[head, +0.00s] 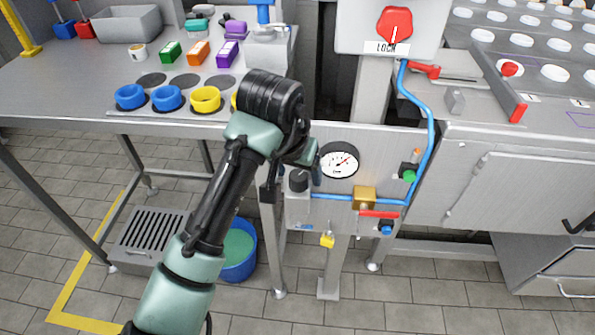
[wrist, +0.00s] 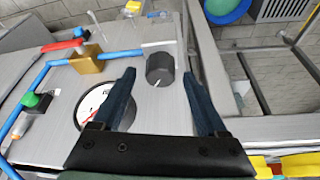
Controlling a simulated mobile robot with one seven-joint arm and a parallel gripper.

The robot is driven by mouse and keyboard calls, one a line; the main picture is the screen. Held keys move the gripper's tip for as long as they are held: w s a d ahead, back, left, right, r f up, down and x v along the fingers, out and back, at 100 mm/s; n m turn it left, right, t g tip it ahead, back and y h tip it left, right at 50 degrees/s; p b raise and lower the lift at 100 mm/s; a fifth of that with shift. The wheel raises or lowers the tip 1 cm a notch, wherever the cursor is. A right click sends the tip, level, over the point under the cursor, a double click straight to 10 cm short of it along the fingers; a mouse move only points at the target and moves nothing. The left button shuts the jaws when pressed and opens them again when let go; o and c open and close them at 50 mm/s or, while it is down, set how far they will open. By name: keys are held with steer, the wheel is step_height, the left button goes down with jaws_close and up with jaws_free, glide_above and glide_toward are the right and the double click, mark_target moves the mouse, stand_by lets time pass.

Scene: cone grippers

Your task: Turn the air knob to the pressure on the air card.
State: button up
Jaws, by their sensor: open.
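The air knob (head: 298,181) is a dark round knob on the grey panel, left of the white pressure gauge (head: 339,160). The gauge has a red needle; its numbers are too small to read. In the wrist view the knob (wrist: 160,68) shows a white mark on its lower edge and appears between my fingertips, with gaps on both sides. My gripper (wrist: 159,76) is open and empty, facing the panel. In that view my left finger partly covers the gauge (wrist: 92,107). I cannot make out an air card with a readable pressure in either view.
A blue air pipe (head: 335,197) runs through a brass block (head: 365,197). A red handle (head: 379,214), a yellow padlock (head: 327,241) and a green button (head: 409,176) are close by. A red switch (head: 394,22) marked LOCK is above. A table (head: 60,95) stands left.

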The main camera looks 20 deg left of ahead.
jaws_close()
steer(key=n+p, duration=0.1)
steer(key=p, duration=0.2)
steer(key=shift+d+r, duration=0.15)
steer(key=shift+r, duration=0.2)
steer(key=n+p, duration=0.1)
steer(key=p, duration=0.2)
steer(key=shift+n+y+p, duration=0.3)
steer(key=shift+y+p, duration=0.1)
steer(key=shift+f+n+y+p, duration=0.1)
steer(key=shift+n+y+p, duration=0.2)
steer(key=shift+n+p, duration=0.5)
steer(key=shift+f+p, duration=0.25)
steer(key=shift+p, duration=0.15)
